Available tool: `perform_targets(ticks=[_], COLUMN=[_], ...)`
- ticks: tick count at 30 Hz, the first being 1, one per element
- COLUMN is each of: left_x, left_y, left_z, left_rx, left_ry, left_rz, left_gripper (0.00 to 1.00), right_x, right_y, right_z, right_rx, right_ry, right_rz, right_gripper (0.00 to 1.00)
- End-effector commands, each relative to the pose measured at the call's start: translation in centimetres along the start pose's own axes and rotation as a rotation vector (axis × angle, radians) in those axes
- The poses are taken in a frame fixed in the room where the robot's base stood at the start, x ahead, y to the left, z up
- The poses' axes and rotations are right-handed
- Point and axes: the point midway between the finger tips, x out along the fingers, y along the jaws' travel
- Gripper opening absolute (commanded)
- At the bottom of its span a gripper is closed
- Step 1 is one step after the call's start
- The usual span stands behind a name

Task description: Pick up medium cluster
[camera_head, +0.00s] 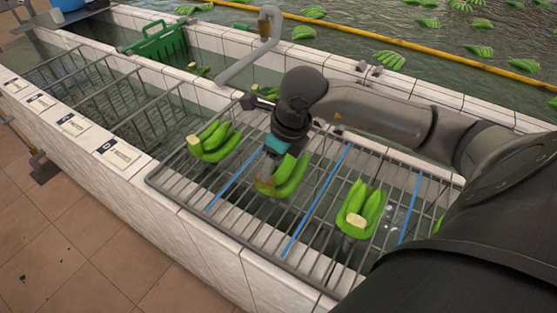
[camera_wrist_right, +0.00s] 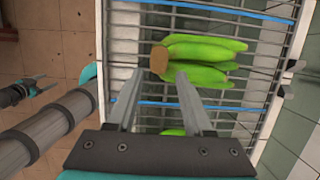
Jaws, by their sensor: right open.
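The middle cluster of green bananas (camera_head: 290,178) lies on the slatted rack between two blue strips. In the right wrist view a cluster (camera_wrist_right: 205,57) has its cut brown stem end toward the left. My right gripper (camera_head: 268,180) is open at the stem end of the middle cluster and covers part of it. In the wrist view its two fingers (camera_wrist_right: 156,75) stand apart at the stem; contact cannot be told. Another cluster (camera_head: 215,141) lies left of it, and one (camera_head: 362,208) lies right. My left gripper does not show in the head view.
Blue strips (camera_head: 317,200) divide the metal rack (camera_head: 270,240) into lanes. A white tiled wall (camera_head: 200,235) edges the tank in front. A grey bent pipe (camera_head: 250,60) and a green crate (camera_head: 158,45) stand behind. Arm-like dark parts (camera_wrist_right: 50,122) show at the wrist view's left.

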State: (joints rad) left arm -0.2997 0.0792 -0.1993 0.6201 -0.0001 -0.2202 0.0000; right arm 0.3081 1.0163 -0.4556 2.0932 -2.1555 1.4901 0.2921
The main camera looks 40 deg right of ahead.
Motion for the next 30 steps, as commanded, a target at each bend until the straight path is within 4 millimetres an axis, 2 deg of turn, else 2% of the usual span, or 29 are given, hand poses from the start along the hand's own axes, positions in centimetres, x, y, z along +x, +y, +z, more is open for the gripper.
perform_targets(ticks=[9,19,30], left_x=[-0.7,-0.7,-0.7], left_y=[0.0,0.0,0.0], left_z=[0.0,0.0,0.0], left_rx=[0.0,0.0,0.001], left_ry=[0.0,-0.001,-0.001], left_rz=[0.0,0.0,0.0], left_gripper=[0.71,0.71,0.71], right_x=[4.0,4.7,4.6], right_y=[0.2,0.2,0.2], right_z=[0.6,0.6,0.6], right_rx=[0.001,-0.001,-0.001], right_ry=[0.001,0.0,0.001], right_rz=[0.002,0.0,0.0], right_gripper=[0.51,0.5,0.09])
